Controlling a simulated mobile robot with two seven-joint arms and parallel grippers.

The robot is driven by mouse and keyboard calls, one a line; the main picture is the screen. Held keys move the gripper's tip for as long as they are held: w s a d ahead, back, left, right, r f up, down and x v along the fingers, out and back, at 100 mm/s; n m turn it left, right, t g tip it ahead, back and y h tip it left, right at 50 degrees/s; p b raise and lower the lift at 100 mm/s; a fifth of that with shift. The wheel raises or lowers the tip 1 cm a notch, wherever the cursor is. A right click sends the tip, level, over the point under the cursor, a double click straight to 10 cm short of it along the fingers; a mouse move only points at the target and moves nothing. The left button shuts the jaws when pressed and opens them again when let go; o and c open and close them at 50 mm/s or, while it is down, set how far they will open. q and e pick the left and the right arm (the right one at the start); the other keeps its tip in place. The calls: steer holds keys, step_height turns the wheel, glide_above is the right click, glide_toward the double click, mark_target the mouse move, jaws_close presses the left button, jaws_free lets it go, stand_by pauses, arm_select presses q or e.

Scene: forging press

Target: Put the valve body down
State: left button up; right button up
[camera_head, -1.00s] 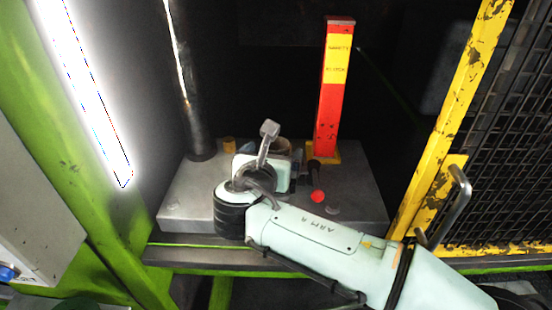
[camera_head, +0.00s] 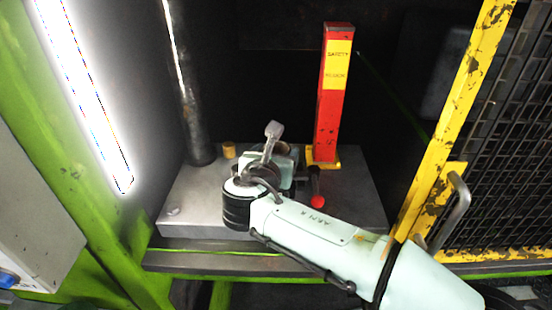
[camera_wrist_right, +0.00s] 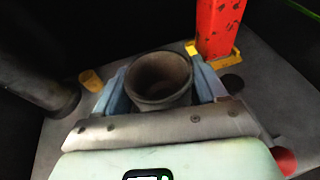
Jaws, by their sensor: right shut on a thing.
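The valve body (camera_wrist_right: 158,82) is a dull brown-grey hollow cup shape with a round open mouth facing up in the right wrist view. My right gripper (camera_wrist_right: 160,92) is shut on it, with one blue-grey finger on each side. In the head view my right gripper (camera_head: 284,168) is over the grey press bed (camera_head: 190,218), mostly hidden behind my wrist, and only a little of the valve body shows. I cannot tell whether its underside touches the bed. My left gripper is not in view.
A red safety block (camera_head: 332,100) stands on a yellow foot just behind the gripper. A red-knobbed lever (camera_head: 317,201) is close on the right. A dark column (camera_head: 190,90) and small yellow cylinder (camera_head: 229,150) stand left. A yellow-framed mesh guard (camera_head: 500,140) bounds the right.

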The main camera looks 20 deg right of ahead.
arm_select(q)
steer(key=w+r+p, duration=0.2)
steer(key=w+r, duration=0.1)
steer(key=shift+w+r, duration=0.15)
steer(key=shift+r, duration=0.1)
arm_select(e)
step_height(320, 180, up, 10)
steer(key=shift+f, duration=0.1)
